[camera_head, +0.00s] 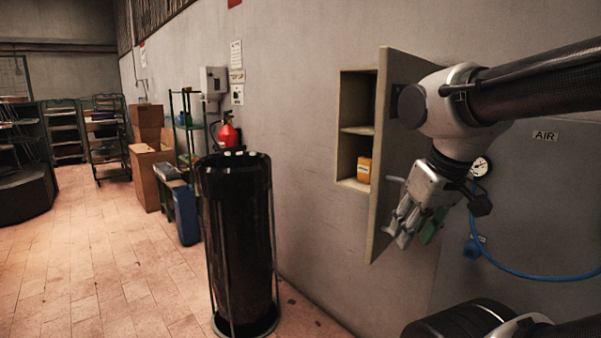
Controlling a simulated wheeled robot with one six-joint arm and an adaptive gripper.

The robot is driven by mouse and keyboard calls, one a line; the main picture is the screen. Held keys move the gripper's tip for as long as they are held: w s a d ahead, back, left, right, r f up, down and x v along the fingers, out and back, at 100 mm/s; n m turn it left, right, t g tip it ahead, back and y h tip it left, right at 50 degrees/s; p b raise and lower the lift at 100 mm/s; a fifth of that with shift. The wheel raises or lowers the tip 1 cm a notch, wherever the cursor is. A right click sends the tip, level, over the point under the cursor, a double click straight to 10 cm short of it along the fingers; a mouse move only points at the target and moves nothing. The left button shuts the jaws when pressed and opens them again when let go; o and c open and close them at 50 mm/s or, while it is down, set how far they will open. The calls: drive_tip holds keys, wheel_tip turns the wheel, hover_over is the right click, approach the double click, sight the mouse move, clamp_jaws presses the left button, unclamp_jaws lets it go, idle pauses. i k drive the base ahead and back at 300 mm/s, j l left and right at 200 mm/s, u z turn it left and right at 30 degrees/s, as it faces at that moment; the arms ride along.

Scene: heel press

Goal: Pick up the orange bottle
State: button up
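An orange-yellow container (364,169), which looks like the orange bottle, stands on the lower shelf of an open wall cabinet (352,184). Its right side is partly hidden by the cabinet's open door (386,190). My gripper (404,238) hangs to the right of the door, pointing down, lower than the container and apart from it. The door stands between my gripper and the cabinet's inside. A green thing shows by the fingers; I cannot tell whether the fingers are open or shut.
A tall black bin (238,235) stands on the floor left of the cabinet. A red extinguisher (228,132) shows behind it. A blue hose (530,277) and a gauge (479,167) are on the right. The tiled floor at left is clear.

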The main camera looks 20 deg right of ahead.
sight(364, 163)
drive_tip(key=i+j+u, duration=0.1)
drive_tip(key=i+u, duration=0.15)
drive_tip(key=u, duration=0.15)
drive_tip(key=i+u, duration=0.2)
drive_tip(key=u, duration=0.2)
drive_tip(key=i+u, duration=0.25)
drive_tip(key=u, duration=0.15)
drive_tip(key=i+l, duration=0.15)
drive_tip(key=i, duration=0.4)
drive_tip(key=i+l, duration=0.15)
drive_tip(key=i, duration=0.35)
drive_tip(key=i+l, duration=0.15)
drive_tip(key=i, duration=0.4)
drive_tip(key=i+l, duration=0.15)
drive_tip(key=i, duration=0.35)
drive_tip(key=i+z, duration=0.25)
drive_tip(key=z, duration=0.15)
drive_tip(key=i+j+z, duration=0.15)
drive_tip(key=z, duration=0.3)
drive_tip(key=i+j+z, duration=0.25)
drive_tip(key=z, duration=0.15)
drive_tip(key=i+z, duration=0.1)
drive_tip(key=z, duration=2.75)
